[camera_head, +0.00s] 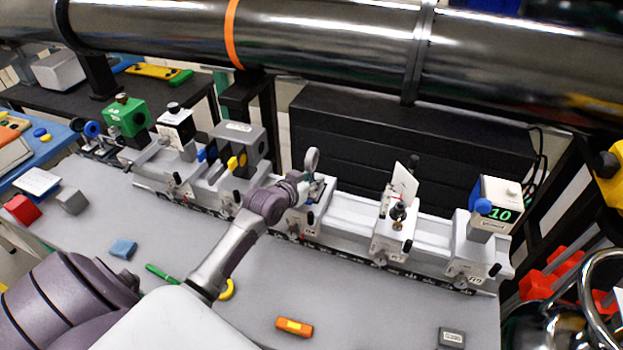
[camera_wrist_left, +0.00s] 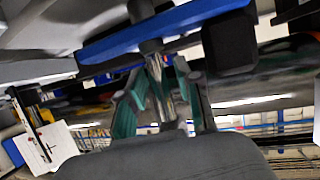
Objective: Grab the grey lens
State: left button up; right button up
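The grey lens (camera_head: 312,160) is a small upright ring, held on a post above a carrier on the optical rail. My left gripper (camera_head: 311,184) is at the lens mount, just below the ring, and partly hides the post. In the left wrist view, its teal-padded fingers (camera_wrist_left: 162,88) stand apart on either side of a slim metal post. A gap shows beside the post, so the gripper looks open around it. Whether either finger touches the post is hard to tell. My right gripper is not in view.
The rail (camera_head: 350,210) also carries a white card (camera_head: 404,182), a box reading 10 (camera_head: 498,203), a grey block (camera_head: 240,136) and a green box (camera_head: 126,116). A large steel pipe (camera_head: 330,40) runs behind.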

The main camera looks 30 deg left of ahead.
pick_arm(q)
grip_shut()
jog(key=shift+r, duration=0.15)
